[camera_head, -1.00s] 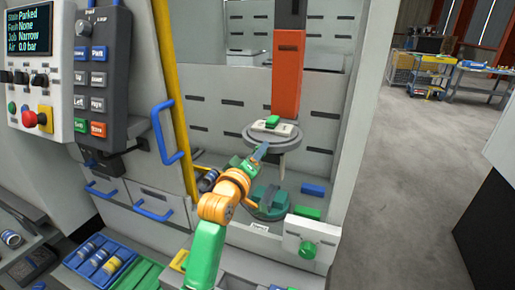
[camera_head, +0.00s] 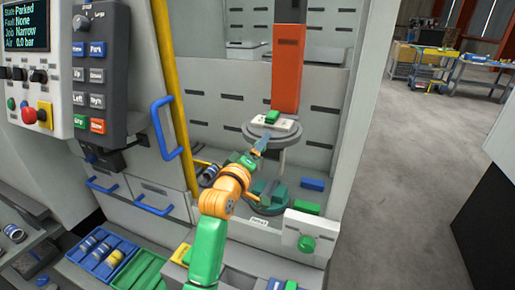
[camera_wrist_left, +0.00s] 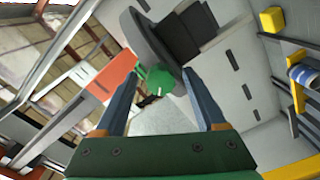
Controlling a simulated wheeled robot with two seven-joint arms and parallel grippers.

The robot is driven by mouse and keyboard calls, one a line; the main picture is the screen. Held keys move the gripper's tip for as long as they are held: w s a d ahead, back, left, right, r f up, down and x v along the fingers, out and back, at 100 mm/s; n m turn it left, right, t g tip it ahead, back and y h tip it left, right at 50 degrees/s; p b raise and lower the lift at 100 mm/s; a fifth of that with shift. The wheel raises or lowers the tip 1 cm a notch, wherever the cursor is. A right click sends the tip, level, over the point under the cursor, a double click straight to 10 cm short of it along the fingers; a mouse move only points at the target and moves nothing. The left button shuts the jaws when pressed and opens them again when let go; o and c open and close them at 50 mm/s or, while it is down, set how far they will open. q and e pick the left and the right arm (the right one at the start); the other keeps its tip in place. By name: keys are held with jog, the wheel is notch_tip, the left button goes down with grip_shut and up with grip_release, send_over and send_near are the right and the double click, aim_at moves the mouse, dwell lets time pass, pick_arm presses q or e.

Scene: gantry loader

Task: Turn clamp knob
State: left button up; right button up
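A green knob (camera_wrist_left: 155,82) shows in the left wrist view, at the edge of a round grey disc (camera_wrist_left: 150,45). In the head view a green knob-like part (camera_head: 272,117) sits on a pale block above the disc (camera_head: 272,135), below the orange-red column. My left gripper (camera_head: 262,143) is at the disc's near lower-left edge. In the wrist view its two blue-grey fingers (camera_wrist_left: 164,92) are spread, with the knob seen between them; whether they touch it cannot be told. Another green knob (camera_head: 306,244) is on a white block, lower right. My right gripper is not in view.
A yellow post (camera_head: 172,90) and blue handle (camera_head: 163,128) stand left of the bay. A control pendant (camera_head: 97,80) hangs further left. A round green fixture (camera_head: 268,198) lies below the disc. A blue tray (camera_head: 75,255) holds several cylinders. Open floor is at right.

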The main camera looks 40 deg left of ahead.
pick_arm(q)
jog(key=b+v, duration=0.1)
jog(key=v, duration=0.6)
jog(key=shift+b, duration=0.35)
jog(key=shift+f, duration=0.15)
